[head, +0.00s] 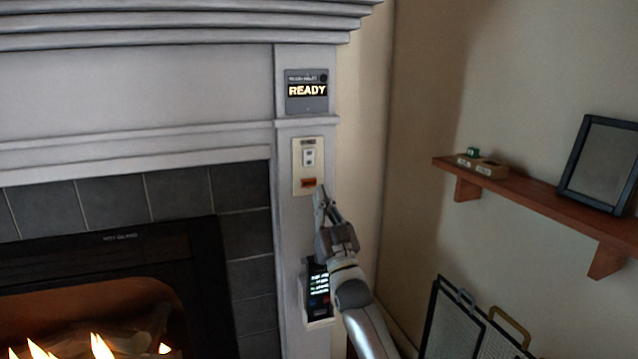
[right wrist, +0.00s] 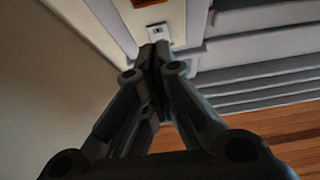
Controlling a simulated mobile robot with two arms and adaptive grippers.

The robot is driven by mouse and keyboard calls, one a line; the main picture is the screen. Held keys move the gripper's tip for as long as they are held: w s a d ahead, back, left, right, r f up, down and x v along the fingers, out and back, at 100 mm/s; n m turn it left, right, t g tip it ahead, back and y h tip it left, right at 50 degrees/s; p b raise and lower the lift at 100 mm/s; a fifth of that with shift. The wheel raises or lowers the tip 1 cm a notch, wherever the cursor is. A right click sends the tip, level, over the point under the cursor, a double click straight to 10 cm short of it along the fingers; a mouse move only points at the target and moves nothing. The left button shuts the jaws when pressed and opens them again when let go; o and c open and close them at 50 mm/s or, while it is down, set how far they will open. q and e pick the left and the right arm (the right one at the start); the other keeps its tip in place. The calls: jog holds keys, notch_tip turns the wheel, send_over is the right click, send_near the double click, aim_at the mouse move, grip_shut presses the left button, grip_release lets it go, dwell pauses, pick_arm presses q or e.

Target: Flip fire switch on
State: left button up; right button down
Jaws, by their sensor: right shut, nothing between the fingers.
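The fire switch plate (head: 308,166) is a cream panel on the right pillar of the fireplace. It has a white rocker switch in its upper part and a small orange-red lit piece (head: 308,183) below. My right gripper (head: 319,190) is shut and empty, its fingertips at the plate's lower right edge; I cannot tell whether they touch it. In the right wrist view the shut fingertips (right wrist: 155,48) point toward the pillar, near a white plate with a dark slot. My left gripper is not in view.
A keypad unit (head: 318,290) is on the pillar below, partly behind my right arm. Flames burn in the fireplace (head: 95,345). A wooden shelf (head: 540,205) with a black frame (head: 603,165) is at right, above a folding screen (head: 460,330).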

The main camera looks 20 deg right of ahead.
jog(key=shift+f+v, duration=0.2)
jog(key=shift+v, duration=2.5)
jog(key=shift+w+f, duration=0.1)
jog(key=shift+w, duration=0.1)
